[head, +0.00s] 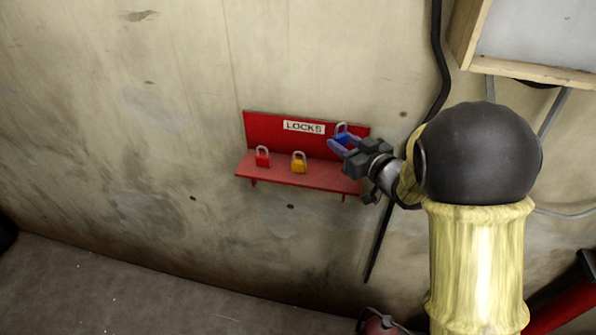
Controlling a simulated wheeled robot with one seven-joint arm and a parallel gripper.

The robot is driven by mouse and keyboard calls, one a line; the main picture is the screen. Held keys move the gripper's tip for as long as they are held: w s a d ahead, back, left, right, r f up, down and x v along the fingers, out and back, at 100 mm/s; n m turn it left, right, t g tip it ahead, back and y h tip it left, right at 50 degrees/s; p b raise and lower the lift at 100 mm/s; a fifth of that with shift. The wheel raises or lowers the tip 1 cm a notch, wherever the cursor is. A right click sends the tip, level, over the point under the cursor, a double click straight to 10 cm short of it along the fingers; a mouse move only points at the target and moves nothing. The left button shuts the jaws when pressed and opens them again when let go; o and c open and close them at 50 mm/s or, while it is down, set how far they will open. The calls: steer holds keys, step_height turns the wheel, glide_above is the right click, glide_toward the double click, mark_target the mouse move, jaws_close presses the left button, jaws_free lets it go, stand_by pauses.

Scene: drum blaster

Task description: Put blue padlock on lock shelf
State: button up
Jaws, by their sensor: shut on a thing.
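The red lock shelf (303,180), with a "LOCKS" label on its back plate, is fixed to the wall in the middle of the head view. My gripper (345,145) is at the shelf's right end, shut on the blue padlock (342,132). The padlock's shackle shows above its body, and part of the body is hidden by the gripper. The padlock appears in front of the shelf's back plate, above the ledge. I cannot tell whether it touches the ledge.
A red padlock (262,157) and a yellow padlock (299,162) stand on the shelf, left and centre. A black cable (440,50) runs down the wall at the right. A wood-framed board (535,40) is at the upper right. The wall left of the shelf is clear.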

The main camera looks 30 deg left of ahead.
steer(key=shift+f, duration=0.1)
steer(key=p, duration=0.2)
glide_above(340, 181)
steer(key=shift+f, duration=2.8)
steer(key=shift+f, duration=0.15)
steer(key=shift+f+p, duration=0.35)
steer(key=shift+f, duration=1.6)
steer(key=shift+f, duration=0.15)
steer(key=o, duration=0.9)
